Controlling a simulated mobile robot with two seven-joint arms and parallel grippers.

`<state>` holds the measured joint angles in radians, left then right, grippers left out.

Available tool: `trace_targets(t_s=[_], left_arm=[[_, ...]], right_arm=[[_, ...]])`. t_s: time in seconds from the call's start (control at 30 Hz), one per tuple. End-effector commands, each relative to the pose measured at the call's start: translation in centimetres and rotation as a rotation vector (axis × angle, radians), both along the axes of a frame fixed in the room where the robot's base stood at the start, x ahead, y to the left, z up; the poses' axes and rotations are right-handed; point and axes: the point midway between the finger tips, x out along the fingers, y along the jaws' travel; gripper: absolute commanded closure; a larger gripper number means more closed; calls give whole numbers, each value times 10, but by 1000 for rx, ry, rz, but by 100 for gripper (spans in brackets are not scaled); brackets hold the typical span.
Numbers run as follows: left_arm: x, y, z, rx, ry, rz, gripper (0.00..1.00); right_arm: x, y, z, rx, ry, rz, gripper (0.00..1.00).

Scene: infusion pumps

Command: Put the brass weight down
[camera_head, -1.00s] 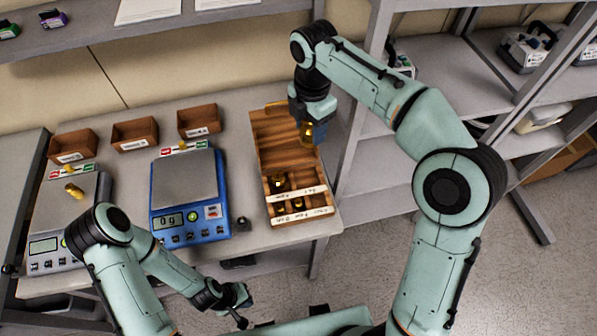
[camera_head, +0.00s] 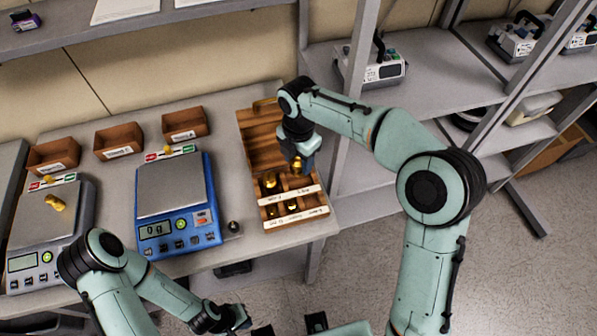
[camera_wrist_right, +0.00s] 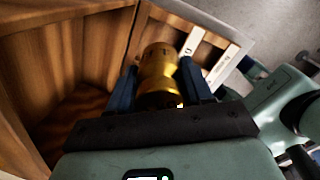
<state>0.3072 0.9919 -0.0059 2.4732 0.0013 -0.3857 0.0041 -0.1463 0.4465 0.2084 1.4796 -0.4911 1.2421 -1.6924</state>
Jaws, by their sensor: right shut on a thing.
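My right gripper (camera_head: 298,168) is shut on a brass weight (camera_wrist_right: 160,72), a shiny cylinder held between the two dark fingers in the right wrist view. In the head view the held weight (camera_head: 297,163) shows just below the fingers, over the wooden box (camera_head: 252,128). I cannot tell whether it touches the box. Other brass weights (camera_head: 270,181) stand in the box's small labelled front compartments. Another brass weight (camera_head: 56,203) lies on the grey scale at left. My left gripper (camera_head: 237,318) is low in the head view, away from the box; its finger opening is unclear.
A blue scale (camera_head: 170,238) reading 0 g stands left of the box, with a small dark knob-like item (camera_head: 233,227) between them. Small brown bins (camera_head: 118,140) line the table's back. A grey shelf post (camera_head: 350,110) rises close right of the box.

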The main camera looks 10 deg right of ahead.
Motion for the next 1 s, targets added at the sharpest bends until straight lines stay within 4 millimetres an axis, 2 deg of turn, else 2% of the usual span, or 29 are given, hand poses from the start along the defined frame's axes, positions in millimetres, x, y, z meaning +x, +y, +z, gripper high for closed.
trace_targets(t_s=[0.07, 0.4, 0.93, 0.97, 1.0], left_arm=[[0, 0, -1, 0, 0, 0, 100], [-6, 0, -9, 0, 6, 0, 100], [-6, 0, -10, 0, 7, 0, 100], [-6, 0, -10, 0, 7, 0, 100], [-6, 0, -10, 0, 7, 0, 100]], right_arm=[[1, 0, -3, 1, -3, 0, 100], [0, 0, -51, 0, -2, 1, 100], [1, 0, -59, 1, -4, 0, 100], [0, 0, -61, 0, 0, 0, 40], [0, 0, -61, -1, 1, 0, 27]])
